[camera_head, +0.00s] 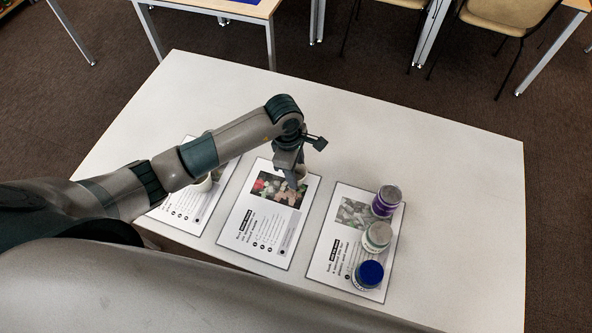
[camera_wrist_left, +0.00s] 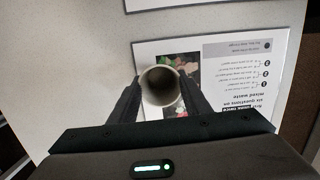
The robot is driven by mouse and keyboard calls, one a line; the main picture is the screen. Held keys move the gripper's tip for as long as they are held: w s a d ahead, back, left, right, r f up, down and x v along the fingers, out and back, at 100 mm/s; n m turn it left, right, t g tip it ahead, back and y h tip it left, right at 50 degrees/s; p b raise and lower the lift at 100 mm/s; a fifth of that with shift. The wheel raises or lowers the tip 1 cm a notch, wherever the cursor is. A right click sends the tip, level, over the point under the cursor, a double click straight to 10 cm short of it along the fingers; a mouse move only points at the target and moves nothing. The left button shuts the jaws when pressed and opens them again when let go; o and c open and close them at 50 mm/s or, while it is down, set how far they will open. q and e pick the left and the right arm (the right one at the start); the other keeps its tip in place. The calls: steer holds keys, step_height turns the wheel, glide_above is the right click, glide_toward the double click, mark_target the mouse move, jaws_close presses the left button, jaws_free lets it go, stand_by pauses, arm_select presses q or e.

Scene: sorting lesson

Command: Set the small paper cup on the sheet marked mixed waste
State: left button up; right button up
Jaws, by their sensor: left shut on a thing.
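The small paper cup (camera_wrist_left: 160,86) is between the fingers of my left gripper (camera_wrist_left: 155,98), seen from above with its open mouth up. In the head view my left gripper (camera_head: 295,178) points down over the picture end of the middle sheet (camera_head: 235,222); only a pale bit of the cup (camera_head: 302,172) shows there. The wrist view shows this sheet (camera_wrist_left: 225,75) with the printed words mixed waste, upside down. The cup is over its picture; I cannot tell whether its base touches the paper. My right gripper is not in view.
A right-hand sheet (camera_head: 322,255) carries three jars: purple (camera_head: 386,201), grey-lidded (camera_head: 376,237) and blue-lidded (camera_head: 367,275). A left-hand sheet (camera_head: 190,212), partly behind my arm, holds pale items (camera_head: 202,184). The white table (camera_head: 440,170) is clear at the far side and right.

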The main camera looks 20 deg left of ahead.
arm_select(q)
steer(key=shift+f, duration=0.6)
steer(key=shift+f, duration=0.2)
steer(key=o, duration=1)
steer(key=shift+r, duration=0.2)
